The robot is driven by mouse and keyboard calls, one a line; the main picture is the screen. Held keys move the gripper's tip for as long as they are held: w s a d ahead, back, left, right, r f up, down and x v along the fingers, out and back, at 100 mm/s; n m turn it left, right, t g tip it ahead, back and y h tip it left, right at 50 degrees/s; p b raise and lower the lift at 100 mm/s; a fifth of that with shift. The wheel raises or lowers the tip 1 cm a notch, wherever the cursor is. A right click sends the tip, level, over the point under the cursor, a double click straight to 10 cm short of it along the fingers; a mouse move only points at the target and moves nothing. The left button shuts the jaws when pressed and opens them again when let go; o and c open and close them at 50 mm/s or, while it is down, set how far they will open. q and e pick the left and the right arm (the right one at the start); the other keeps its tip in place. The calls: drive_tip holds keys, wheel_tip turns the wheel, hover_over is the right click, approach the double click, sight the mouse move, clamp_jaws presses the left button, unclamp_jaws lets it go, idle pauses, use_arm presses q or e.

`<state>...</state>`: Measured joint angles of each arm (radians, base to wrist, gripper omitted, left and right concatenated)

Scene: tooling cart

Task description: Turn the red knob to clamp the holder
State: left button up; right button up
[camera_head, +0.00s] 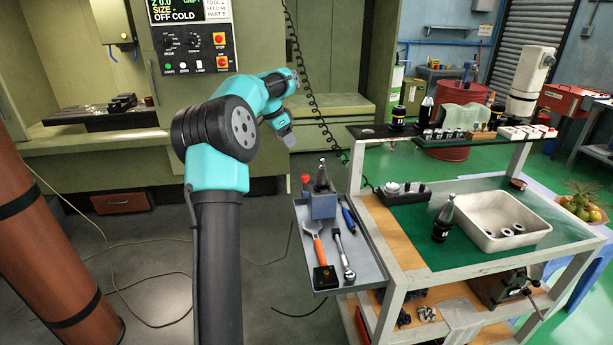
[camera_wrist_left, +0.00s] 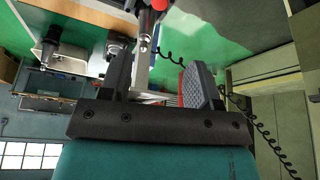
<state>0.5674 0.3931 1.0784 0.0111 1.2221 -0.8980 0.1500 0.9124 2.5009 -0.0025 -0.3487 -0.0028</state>
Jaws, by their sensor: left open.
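A blue holder (camera_head: 322,206) stands on the grey side tray (camera_head: 368,262) of the cart, with a metal tool holder (camera_head: 321,178) upright in it. The small red knob (camera_head: 305,179) shows at the holder's left side. My left gripper (camera_head: 288,138) is above and to the left of the knob, apart from it, beyond the tray's far-left corner. In the left wrist view the two dark fingers (camera_wrist_left: 157,62) are spread with nothing held between them. A red round end (camera_wrist_left: 160,4) shows at that view's top edge; I cannot tell whether it is the knob. My right gripper is not in view.
An orange-handled wrench (camera_head: 315,243), a ratchet (camera_head: 344,256) and a small black box (camera_head: 325,278) lie on the side tray. The cart's green top (camera_head: 415,222) carries another tool holder (camera_head: 443,220) and a white bin (camera_head: 490,240). A coiled black cable (camera_head: 318,115) hangs behind.

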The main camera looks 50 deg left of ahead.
sight(305, 176)
use_arm(q)
drive_tip(key=x, duration=1.7)
drive_tip(key=shift+f, duration=0.25)
drive_tip(key=c, duration=0.9)
drive_tip(key=shift+d+n+y, duration=0.15)
drive_tip(key=shift+n+y, duration=0.75)
drive_tip(key=shift+n, duration=1.4)
